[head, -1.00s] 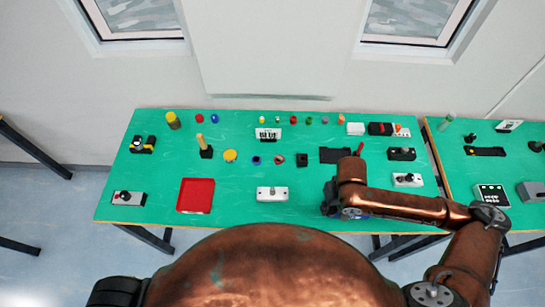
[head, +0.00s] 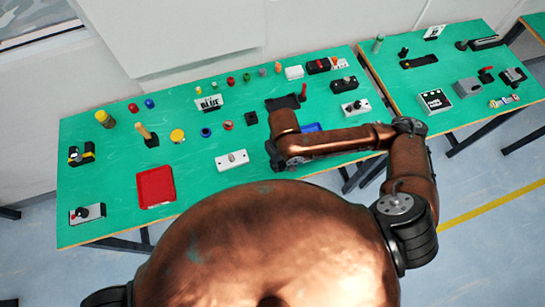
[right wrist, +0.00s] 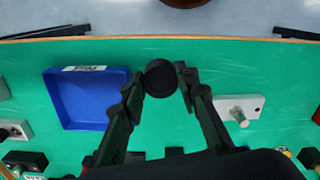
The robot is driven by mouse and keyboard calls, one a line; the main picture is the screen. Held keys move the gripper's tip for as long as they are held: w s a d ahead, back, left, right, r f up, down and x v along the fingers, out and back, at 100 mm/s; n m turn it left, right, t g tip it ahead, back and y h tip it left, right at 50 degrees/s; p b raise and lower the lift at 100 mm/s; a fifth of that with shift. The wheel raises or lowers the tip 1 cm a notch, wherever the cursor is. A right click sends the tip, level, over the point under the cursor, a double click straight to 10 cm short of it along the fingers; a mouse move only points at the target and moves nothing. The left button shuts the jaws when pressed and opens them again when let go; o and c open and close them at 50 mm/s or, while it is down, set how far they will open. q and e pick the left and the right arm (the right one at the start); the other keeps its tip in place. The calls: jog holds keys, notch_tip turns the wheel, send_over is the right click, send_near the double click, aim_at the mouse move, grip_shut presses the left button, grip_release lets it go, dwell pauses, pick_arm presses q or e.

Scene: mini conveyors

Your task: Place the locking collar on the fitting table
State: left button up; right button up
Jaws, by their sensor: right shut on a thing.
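My right gripper (right wrist: 160,88) is shut on a round black piece (right wrist: 160,76), which looks like the locking collar, and holds it over the green table near its front edge. In the head view my right arm's wrist (head: 285,148) hides the held piece and the fingertips. A second green table (head: 440,70) stands to the right, likely the fitting table; its sign (head: 434,32) is too small to read. My left gripper is not in view.
A blue tray (right wrist: 82,100) lies beside the held piece, and a white block with a peg (right wrist: 240,112) on the other side. The near table also has a red tray (head: 156,188) and several small parts along its back.

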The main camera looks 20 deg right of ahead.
jog(key=w+f, duration=0.3)
jog(key=w, duration=0.1)
jog(key=w+f, duration=0.2)
jog(key=shift+w+a+f, duration=0.25)
jog(key=shift+w+f, duration=0.05)
jog(key=shift+w, duration=0.1)
jog(key=shift+w+f, duration=0.5)
jog(key=shift+f, duration=1.55)
jog(key=o, duration=1.1)
jog(key=shift+f, duration=0.1)
notch_tip(320, 180, up, 12)
jog(key=shift+r, duration=0.15)
